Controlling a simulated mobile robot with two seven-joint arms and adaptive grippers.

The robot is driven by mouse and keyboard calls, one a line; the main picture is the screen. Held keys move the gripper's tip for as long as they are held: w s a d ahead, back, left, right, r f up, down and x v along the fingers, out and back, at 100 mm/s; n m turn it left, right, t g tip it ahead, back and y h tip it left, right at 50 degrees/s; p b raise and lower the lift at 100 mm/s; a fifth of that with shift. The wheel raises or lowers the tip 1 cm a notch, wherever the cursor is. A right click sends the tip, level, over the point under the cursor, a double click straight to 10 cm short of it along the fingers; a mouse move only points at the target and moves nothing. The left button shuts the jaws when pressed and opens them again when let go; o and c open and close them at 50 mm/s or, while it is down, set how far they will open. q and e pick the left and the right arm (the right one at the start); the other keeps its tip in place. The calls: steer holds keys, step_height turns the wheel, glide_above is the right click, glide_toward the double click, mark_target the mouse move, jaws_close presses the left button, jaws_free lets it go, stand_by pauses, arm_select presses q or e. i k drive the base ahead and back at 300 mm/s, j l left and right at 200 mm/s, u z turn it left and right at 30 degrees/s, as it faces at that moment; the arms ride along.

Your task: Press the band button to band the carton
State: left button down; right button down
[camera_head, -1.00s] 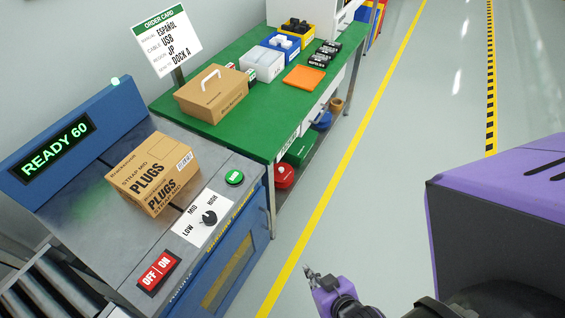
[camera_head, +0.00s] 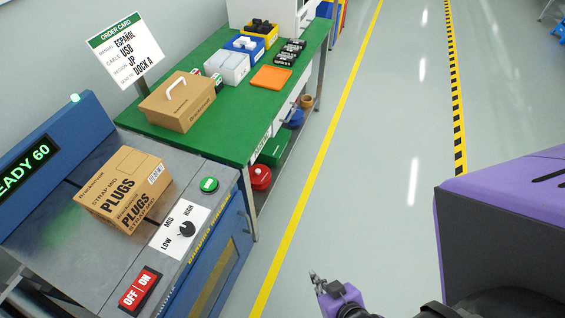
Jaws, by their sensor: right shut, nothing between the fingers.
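The carton (camera_head: 124,189), a brown box marked PLUGS and STRAP MID, sits on the grey top of the banding machine (camera_head: 70,262). A green button (camera_head: 209,185) is on the machine's top near its right edge, to the right of the carton. A dial (camera_head: 187,229) marked LOW, MID, HIGH and a red OFF/ON switch (camera_head: 139,290) are nearer the front. The display (camera_head: 26,170) is partly cut off and shows "EADY 60" in green. My right gripper (camera_head: 314,276) is shut and empty over the floor, right of the machine and apart from it. My left gripper is out of view.
A green table (camera_head: 213,131) behind the machine holds a handled brown box (camera_head: 180,101), bins, black packs and an orange piece (camera_head: 270,78). An order card (camera_head: 126,50) stands at its left. Open floor lies to the right.

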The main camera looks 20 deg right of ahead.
mark_target(210, 184)
steer(key=l+u, duration=0.1)
steer(key=u, duration=0.8)
steer(key=i+l+u, duration=0.1)
steer(key=l+u, duration=0.8)
steer(key=l, duration=0.45)
steer(key=k+l+u, duration=0.15)
steer(key=l, duration=0.8)
steer(key=k+l+u, duration=0.15)
steer(key=l, duration=0.3)
